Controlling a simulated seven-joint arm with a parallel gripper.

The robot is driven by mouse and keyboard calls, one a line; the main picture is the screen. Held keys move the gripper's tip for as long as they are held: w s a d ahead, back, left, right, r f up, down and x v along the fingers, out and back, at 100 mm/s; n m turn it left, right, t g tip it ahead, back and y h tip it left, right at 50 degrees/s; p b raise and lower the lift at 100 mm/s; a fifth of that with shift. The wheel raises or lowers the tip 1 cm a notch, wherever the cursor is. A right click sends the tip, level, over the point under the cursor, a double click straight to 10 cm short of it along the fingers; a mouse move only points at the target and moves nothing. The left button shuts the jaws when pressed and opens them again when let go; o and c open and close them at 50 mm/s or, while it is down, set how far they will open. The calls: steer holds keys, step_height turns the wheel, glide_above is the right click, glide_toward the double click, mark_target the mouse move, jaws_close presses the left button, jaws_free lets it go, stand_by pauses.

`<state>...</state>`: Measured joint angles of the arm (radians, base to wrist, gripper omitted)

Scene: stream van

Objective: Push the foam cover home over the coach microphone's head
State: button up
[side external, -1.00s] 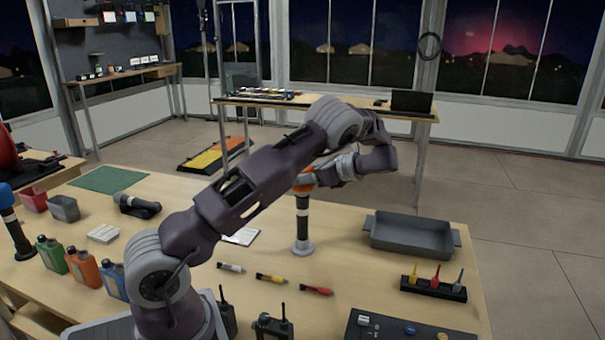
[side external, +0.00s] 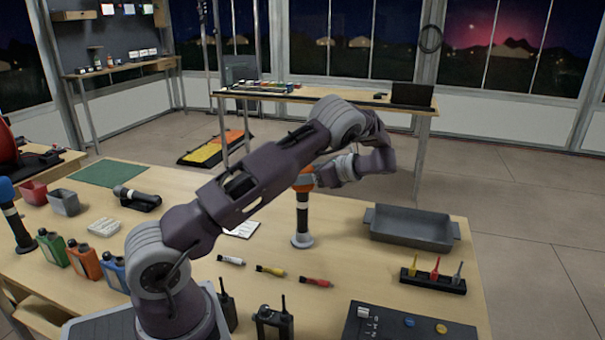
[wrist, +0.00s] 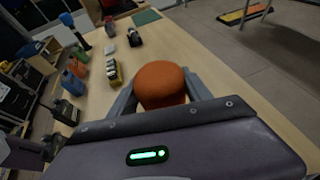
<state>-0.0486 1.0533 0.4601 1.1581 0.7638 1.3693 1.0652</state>
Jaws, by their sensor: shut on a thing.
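The orange foam cover (wrist: 160,82) sits between my two fingers in the wrist view, its rounded top showing. In the side view the foam cover (side external: 304,182) is at the top of an upright black microphone (side external: 302,215) with a white band, standing on a round grey base. My gripper (side external: 311,180) is shut on the cover from the right. The cover is in line with the microphone. The microphone's head is hidden by the cover and gripper, so how far down the cover sits cannot be told.
A grey tray (side external: 412,229) stands to the right, with a rack of coloured pieces (side external: 433,283) in front. Several markers (side external: 270,271) lie in front of the microphone. Radios (side external: 273,325) stand near the front edge. A blue-topped microphone (side external: 14,215) stands at far left.

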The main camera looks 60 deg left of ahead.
steer(key=shift+f, duration=0.2)
steer(key=o, duration=1.4)
steer(key=shift+d, duration=0.1)
steer(key=v, duration=0.7)
